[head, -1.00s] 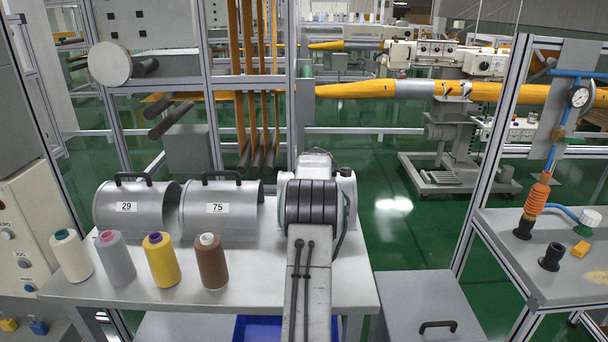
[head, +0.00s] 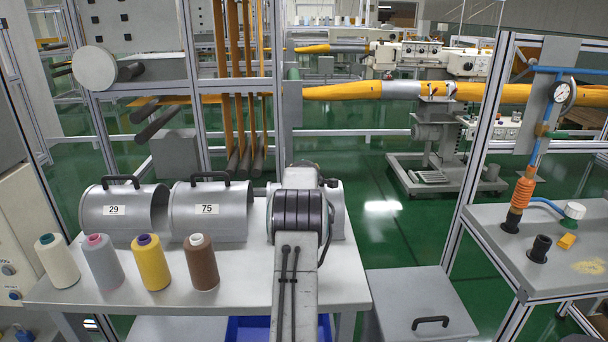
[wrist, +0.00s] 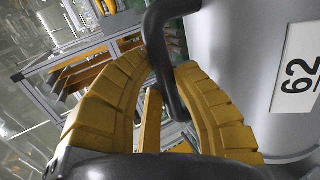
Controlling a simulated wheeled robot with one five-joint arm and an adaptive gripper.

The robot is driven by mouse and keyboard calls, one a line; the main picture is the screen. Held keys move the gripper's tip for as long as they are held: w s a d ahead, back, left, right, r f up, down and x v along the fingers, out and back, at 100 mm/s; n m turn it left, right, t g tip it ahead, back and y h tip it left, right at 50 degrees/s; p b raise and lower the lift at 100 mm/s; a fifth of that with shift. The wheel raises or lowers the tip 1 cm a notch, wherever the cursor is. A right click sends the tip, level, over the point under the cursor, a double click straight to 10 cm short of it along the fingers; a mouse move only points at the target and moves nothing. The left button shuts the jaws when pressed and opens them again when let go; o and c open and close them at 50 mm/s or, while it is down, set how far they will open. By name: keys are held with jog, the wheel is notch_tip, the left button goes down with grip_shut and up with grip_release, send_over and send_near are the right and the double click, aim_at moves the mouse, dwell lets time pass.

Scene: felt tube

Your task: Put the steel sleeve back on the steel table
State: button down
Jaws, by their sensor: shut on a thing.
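In the wrist view my gripper (wrist: 155,95), with yellow ribbed fingers, is shut on the black handle (wrist: 160,50) of a grey steel sleeve (wrist: 240,60). The sleeve's white label, turned sideways, looks like 62, though I cannot be sure of its reading. A grey steel-looking table (head: 240,292) stands front left. Two other sleeves, marked 29 (head: 140,225) and 75 (head: 230,225), stand on it side by side with black handles up.
White, grey, yellow and brown thread cones (head: 150,262) line the table's front. A grey box (head: 405,300) with a black handle stands right of the table. A second table (head: 500,235) at right bears an orange spring, black fittings and a yellow block. Green floor lies behind.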

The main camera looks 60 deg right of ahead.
jog(key=shift+r, duration=0.1)
jog(key=c, duration=1.1)
grip_release()
jog(key=shift+b+v, duration=1.7)
jog(key=shift+v, duration=4.3)
